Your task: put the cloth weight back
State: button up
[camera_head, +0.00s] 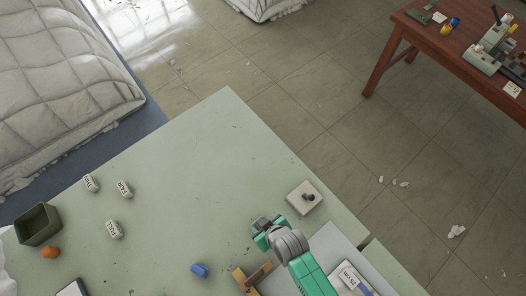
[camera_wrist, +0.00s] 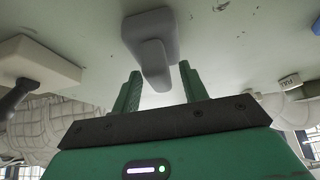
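A grey block with a raised grip, which looks like the cloth weight (camera_wrist: 152,40), stands on the pale green table in the wrist view. My gripper (camera_wrist: 160,82) is open, with one green finger on each side of the grip and gaps showing between them. In the head view my gripper (camera_head: 262,230) is low over the table's right part and largely hides the grey block. A white square block with a dark knob (camera_head: 305,198) sits to the right of my gripper; it also shows at the left of the wrist view (camera_wrist: 40,62).
The table (camera_head: 215,150) also holds several white labelled pieces (camera_head: 115,229), a dark green box (camera_head: 38,224), an orange item (camera_head: 51,252), a blue item (camera_head: 199,270) and a wooden piece (camera_head: 252,279). The table's middle is clear. A quilted duvet (camera_head: 60,70) lies beyond its left edge.

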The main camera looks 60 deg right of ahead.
jog(key=shift+s+r, duration=0.1)
jog(key=shift+r, duration=0.25)
jog(key=p+v, duration=0.2)
jog(key=v, duration=0.9)
jog(key=shift+r, duration=0.3)
jog(key=shift+s, duration=0.1)
